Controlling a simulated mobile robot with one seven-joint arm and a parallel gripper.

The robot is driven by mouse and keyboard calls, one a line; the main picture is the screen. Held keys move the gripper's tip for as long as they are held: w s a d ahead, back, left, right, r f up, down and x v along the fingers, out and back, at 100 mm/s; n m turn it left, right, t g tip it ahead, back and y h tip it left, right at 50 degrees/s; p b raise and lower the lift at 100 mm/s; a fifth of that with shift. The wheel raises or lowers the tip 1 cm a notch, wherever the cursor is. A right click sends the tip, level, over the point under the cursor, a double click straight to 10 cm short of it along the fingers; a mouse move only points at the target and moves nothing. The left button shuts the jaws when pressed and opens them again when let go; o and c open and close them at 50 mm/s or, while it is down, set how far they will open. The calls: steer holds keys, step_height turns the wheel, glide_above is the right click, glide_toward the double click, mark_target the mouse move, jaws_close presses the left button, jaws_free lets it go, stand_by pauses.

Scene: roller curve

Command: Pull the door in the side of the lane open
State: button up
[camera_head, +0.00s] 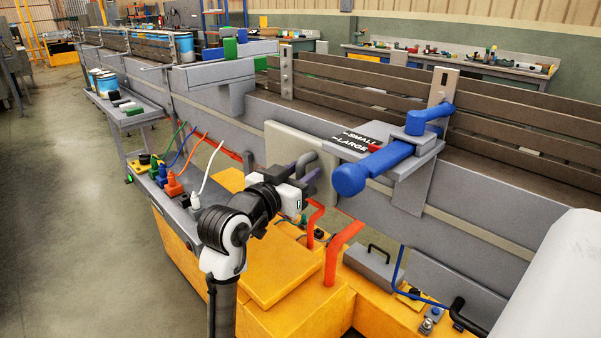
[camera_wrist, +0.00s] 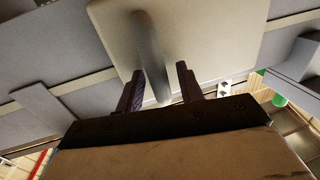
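The door (camera_head: 285,143) is a pale beige panel in the grey side of the lane and looks closed, flush with the wall. In the wrist view the door (camera_wrist: 215,35) fills the upper middle. Its grey bar handle (camera_head: 328,165) stands out from the panel; it also shows in the wrist view (camera_wrist: 148,45). My gripper (camera_head: 309,168) is at the handle. In the wrist view my gripper (camera_wrist: 160,70) is open, with one dark purple finger on each side of the handle and gaps beside it. Whether the fingertips touch the panel cannot be told.
A blue-handled lever (camera_head: 372,170) with a SMALL/LARGE plate (camera_head: 362,140) juts out right of the door. Orange bent pipes (camera_head: 340,250) rise from a yellow cabinet (camera_head: 275,270) below. A grey shelf (camera_head: 178,195) with coloured cables is at left. The floor beyond is clear.

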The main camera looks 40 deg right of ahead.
jaws_close()
steer(key=shift+a, duration=0.1)
